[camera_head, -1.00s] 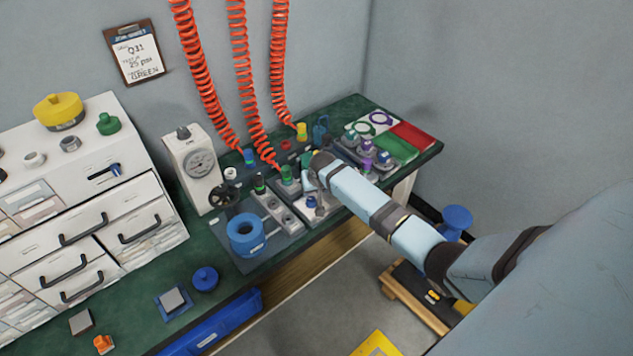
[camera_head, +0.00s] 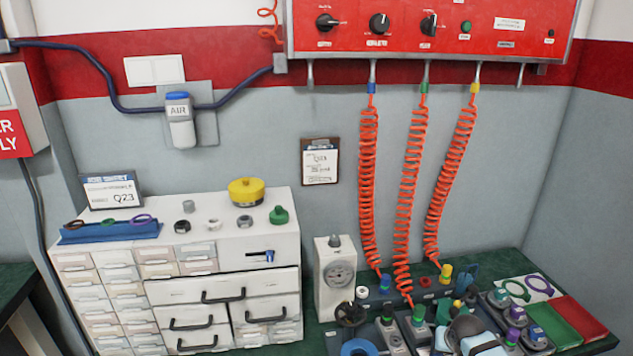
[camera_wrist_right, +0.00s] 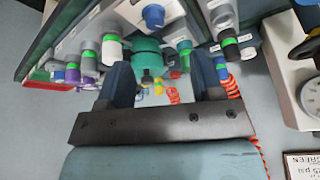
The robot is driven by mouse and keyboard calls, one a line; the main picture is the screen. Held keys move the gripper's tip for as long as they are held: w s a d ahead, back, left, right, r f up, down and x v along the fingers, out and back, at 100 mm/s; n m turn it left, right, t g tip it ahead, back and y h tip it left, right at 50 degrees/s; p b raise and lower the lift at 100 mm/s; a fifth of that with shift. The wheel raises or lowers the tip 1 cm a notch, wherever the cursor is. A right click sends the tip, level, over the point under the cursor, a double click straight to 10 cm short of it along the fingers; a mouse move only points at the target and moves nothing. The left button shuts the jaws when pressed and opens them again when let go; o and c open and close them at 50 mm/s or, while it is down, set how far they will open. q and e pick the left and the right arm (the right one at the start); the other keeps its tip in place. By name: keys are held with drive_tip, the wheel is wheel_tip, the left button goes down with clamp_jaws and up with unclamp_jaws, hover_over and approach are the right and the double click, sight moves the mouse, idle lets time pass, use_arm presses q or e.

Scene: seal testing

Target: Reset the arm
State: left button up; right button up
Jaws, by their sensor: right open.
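My right arm shows at the bottom edge of the head view as a light blue and dark link among the fittings; its fingertips cannot be made out there. In the right wrist view my right gripper (camera_wrist_right: 163,75) is open, with its two dark fingers apart. A teal-green round fitting (camera_wrist_right: 147,58) shows beyond and between the fingers; I cannot tell whether it touches them. Grey fittings with green bands, one of them a white-topped fitting (camera_wrist_right: 112,48), stand around it. My left gripper is in neither view.
Three coiled orange hoses (camera_head: 368,190) hang from the red panel (camera_head: 460,50) to the bench fittings. A gauge (camera_head: 338,272) and drawer cabinet (camera_head: 230,270) stand to the left. Green and red trays (camera_head: 580,318) lie at right. A clipboard (camera_head: 320,165) hangs on the wall.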

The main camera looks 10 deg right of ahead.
drive_tip(key=s+a+n+t+y+p, duration=0.2)
drive_tip(key=s+a+n+t+p, duration=0.15)
drive_tip(key=s+a, duration=1.05)
drive_tip(key=s+a+r+n+t+y+p, duration=0.1)
drive_tip(key=s+a+r+p, duration=0.1)
drive_tip(key=s, duration=0.6)
drive_tip(key=s+a+r+n+t+y+p, duration=0.1)
drive_tip(key=s+a+r, duration=0.3)
drive_tip(key=s, duration=0.5)
wheel_tip(320, 180, up, 3)
drive_tip(key=shift+a+f+n+t+p, duration=0.1)
drive_tip(key=shift+a+n+t+p, duration=0.15)
drive_tip(key=shift+n+t+p, duration=0.3)
